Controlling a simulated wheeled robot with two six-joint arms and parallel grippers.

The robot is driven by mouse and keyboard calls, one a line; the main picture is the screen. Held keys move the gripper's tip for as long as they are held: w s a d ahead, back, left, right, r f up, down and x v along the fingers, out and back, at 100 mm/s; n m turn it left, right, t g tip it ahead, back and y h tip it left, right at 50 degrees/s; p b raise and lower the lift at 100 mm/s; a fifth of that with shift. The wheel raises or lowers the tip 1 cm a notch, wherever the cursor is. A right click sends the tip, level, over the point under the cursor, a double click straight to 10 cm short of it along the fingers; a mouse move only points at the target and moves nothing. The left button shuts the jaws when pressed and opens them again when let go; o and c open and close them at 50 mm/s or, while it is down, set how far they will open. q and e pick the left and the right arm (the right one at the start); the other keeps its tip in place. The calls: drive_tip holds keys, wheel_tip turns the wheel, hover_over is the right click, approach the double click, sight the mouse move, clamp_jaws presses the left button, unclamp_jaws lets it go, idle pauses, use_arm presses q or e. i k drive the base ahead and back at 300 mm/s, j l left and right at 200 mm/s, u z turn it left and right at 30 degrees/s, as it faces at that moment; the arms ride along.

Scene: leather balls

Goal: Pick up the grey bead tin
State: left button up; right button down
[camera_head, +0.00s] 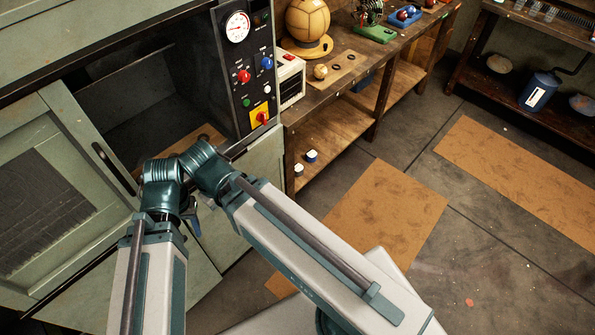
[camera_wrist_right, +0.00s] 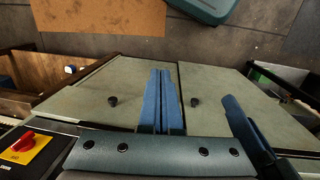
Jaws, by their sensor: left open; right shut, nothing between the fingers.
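I cannot make out a grey bead tin in either view. Two small white and blue containers, (camera_head: 299,170) and (camera_head: 311,155), stand on the lower bench shelf, but neither looks grey. My left gripper (camera_head: 193,222) is mostly hidden behind my arm in the head view; only a bit of blue finger shows in front of the cabinet. My right gripper (camera_wrist_right: 160,100) shows in the right wrist view, its blue fingers together with nothing between them, over the cabinet doors. Another blue finger-like part (camera_wrist_right: 245,125) shows to its right.
A green cabinet door (camera_head: 50,195) stands open at left, beside a dark compartment (camera_head: 135,95). A control panel (camera_head: 245,75) with a gauge is right of it. A wooden bench (camera_head: 345,75) holds a leather ball (camera_head: 308,18).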

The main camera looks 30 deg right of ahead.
sight(299, 166)
drive_tip(key=i+l+u, duration=0.15)
drive_tip(key=l, duration=0.45)
drive_tip(key=l+u, duration=0.15)
drive_tip(key=l, duration=0.4)
drive_tip(key=l+u, duration=0.2)
drive_tip(key=l, duration=0.45)
drive_tip(key=l+u, duration=0.15)
drive_tip(key=l, duration=0.45)
drive_tip(key=l+u, duration=0.15)
drive_tip(key=l, duration=0.45)
drive_tip(key=k+l+u, duration=0.15)
drive_tip(key=l, duration=0.45)
drive_tip(key=l+u, duration=0.2)
drive_tip(key=l, duration=0.35)
drive_tip(key=k, duration=0.05)
